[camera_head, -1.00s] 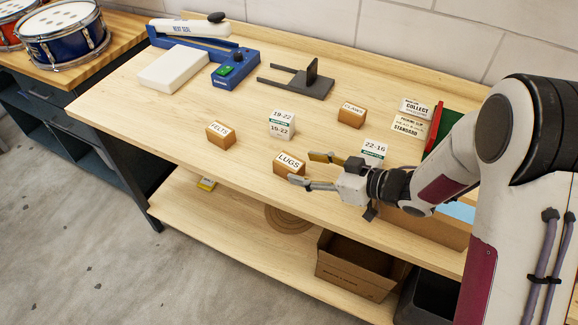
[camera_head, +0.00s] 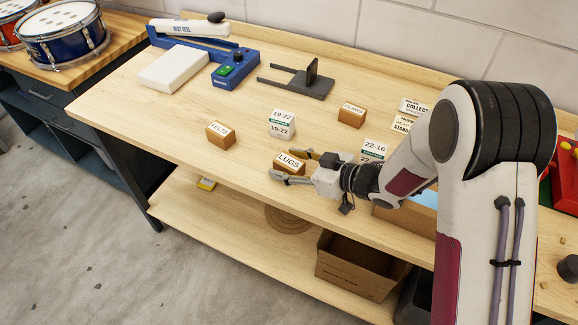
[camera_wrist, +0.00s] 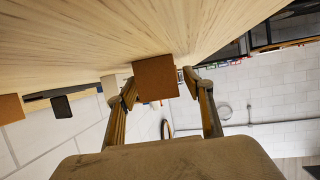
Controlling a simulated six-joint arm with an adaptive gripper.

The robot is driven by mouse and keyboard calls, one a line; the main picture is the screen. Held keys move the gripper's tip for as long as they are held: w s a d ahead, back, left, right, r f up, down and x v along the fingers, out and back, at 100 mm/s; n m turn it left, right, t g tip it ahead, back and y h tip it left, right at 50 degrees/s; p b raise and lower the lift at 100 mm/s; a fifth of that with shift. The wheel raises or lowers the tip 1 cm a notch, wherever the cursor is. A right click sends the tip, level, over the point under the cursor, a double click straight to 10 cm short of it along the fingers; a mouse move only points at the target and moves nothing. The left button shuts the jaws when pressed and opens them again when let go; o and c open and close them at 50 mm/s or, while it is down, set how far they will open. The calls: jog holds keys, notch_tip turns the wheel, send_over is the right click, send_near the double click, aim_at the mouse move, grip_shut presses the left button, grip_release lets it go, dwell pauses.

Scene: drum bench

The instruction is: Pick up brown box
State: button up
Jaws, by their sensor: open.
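Several small brown boxes stand on the wooden bench. The box labelled LUGS (camera_head: 289,163) is nearest the front edge, FELTS (camera_head: 220,134) is to its left and CLAWS (camera_head: 352,116) is farther back. My gripper (camera_head: 286,166) is open at LUGS, with one finger on its far side and one on its near side. In the wrist view a plain brown box (camera_wrist: 155,78) sits between the two open fingertips (camera_wrist: 160,87). I cannot tell whether either finger touches it.
White labelled boxes stand close by: 19-22 (camera_head: 282,124) behind LUGS and 22-16 (camera_head: 374,150) beside my arm. A dark stand (camera_head: 305,82) and a blue sealer (camera_head: 235,70) are at the back. A cardboard carton (camera_head: 355,268) is on the lower shelf.

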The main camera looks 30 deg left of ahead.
aim_at(289, 161)
dwell(0.3)
jog(key=c, duration=1.2)
jog(key=shift+r, duration=0.2)
jog(key=shift+r, duration=4.85)
